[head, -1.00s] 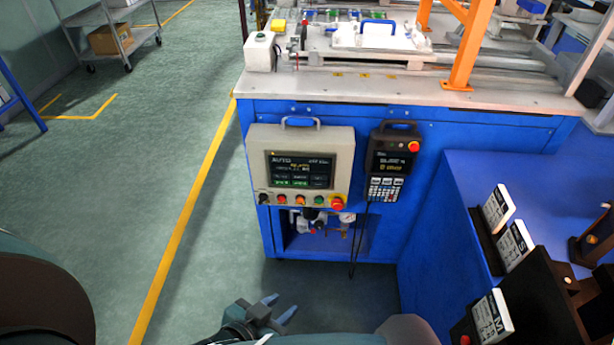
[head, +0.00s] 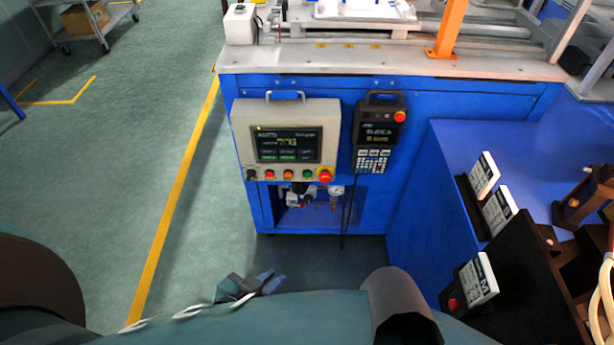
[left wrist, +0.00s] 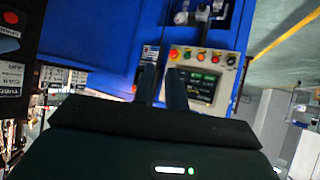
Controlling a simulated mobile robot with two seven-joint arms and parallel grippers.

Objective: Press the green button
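The green button (head: 308,174) is in the row under the screen of the beige control panel (head: 243,125), left of the red emergency stop. In the left wrist view the panel appears upside down, and the green button (left wrist: 187,55) is small there. My left gripper (head: 271,281) is low in front of the blue cabinet, apart from the panel. In the left wrist view its two dark fingers (left wrist: 162,85) show a narrow gap with nothing held. The fingers point towards the panel. My right gripper is not in view.
Other buttons, including an orange one (head: 288,174), share the row. A black teach pendant (head: 380,130) hangs right of the panel. The blue cabinet (head: 290,84) has an opening below with fittings. A blue bench (head: 450,150) with labelled blocks stands right.

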